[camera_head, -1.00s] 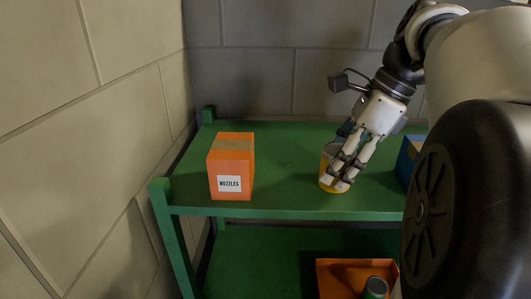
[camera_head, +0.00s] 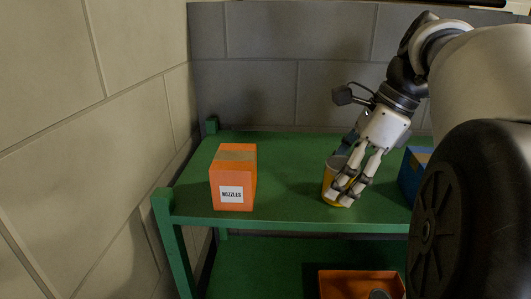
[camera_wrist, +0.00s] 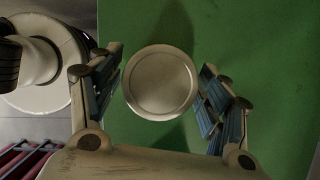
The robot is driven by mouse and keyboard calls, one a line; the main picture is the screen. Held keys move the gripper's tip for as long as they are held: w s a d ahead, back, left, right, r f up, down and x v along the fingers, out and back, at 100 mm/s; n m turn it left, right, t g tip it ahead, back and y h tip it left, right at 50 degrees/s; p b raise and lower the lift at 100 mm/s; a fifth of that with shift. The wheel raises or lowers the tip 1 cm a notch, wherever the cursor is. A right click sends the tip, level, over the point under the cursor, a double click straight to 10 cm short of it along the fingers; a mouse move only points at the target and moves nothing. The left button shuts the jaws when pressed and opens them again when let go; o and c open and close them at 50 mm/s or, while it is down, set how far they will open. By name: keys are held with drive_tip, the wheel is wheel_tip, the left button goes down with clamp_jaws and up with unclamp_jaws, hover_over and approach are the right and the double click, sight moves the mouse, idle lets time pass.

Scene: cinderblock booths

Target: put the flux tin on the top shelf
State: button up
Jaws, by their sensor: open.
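A yellow tin with a pale metal lid (camera_head: 333,178) stands upright on the green top shelf (camera_head: 290,208). In the wrist view the tin's round lid (camera_wrist: 161,83) lies between the two open fingers of my gripper (camera_wrist: 164,97), with a gap on both sides.
An orange box labelled NOZZLES (camera_head: 233,178) stands left on the top shelf. A blue box (camera_head: 412,175) is right of the tin, partly hidden by my arm. An orange tray (camera_head: 345,283) with a can in it is on the lower shelf. Block walls close the left and back.

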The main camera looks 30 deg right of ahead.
drive_tip(key=p+v, duration=0.2)
drive_tip(key=v, duration=1)
drive_tip(key=shift+p, duration=0.35)
drive_tip(key=shift+r, duration=0.15)
